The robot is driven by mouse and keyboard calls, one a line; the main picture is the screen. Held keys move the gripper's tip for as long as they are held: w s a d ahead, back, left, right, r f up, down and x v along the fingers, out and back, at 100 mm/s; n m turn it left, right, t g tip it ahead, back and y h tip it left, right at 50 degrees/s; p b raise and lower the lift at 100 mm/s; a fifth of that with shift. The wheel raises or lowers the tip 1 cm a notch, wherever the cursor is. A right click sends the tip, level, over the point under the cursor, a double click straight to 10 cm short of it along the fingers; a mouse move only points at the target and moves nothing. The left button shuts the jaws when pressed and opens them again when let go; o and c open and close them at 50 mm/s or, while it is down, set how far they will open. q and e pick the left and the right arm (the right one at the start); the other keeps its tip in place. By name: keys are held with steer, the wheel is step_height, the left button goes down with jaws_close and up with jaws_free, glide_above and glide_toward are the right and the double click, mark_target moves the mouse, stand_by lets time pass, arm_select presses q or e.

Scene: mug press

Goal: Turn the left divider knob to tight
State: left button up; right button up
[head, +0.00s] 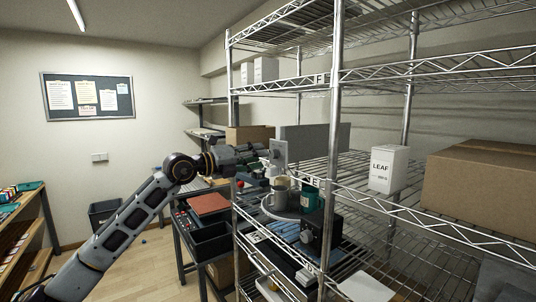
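A grey divider panel (318,139) stands upright on the wire shelf. At its left front end is a light grey plate (278,151); a knob on it is too small to make out, and so is its setting. My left gripper (264,164) reaches in from the left, its tip close to the plate's left side. I cannot tell whether it touches, or whether the fingers are open or shut. My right gripper is not in view.
Below the gripper, a pale mug (281,199) and a teal mug (310,199) stand on a round tray beside a black machine (320,240). A white LEAF box (388,169) and a cardboard box (484,187) sit to the right. A metal shelf post (333,130) stands right of the plate.

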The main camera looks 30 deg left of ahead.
mark_target(271, 154)
arm_select(q)
steer(key=shift+p+x, duration=0.3)
steer(key=shift+x, duration=0.5)
steer(key=shift+w+d+r, duration=0.1)
steer(key=shift+w+d, duration=0.05)
steer(key=shift+w, duration=0.25)
steer(key=shift+w+d+p, duration=0.1)
steer(key=shift+w+p, duration=0.15)
steer(key=shift+p, duration=0.1)
steer(key=shift+w, duration=0.2)
steer(key=shift+w+d+p, duration=0.25)
steer(key=shift+w+p, duration=0.05)
steer(key=shift+w, duration=0.05)
steer(key=shift+w+d, duration=0.1)
steer(key=shift+w, duration=0.15)
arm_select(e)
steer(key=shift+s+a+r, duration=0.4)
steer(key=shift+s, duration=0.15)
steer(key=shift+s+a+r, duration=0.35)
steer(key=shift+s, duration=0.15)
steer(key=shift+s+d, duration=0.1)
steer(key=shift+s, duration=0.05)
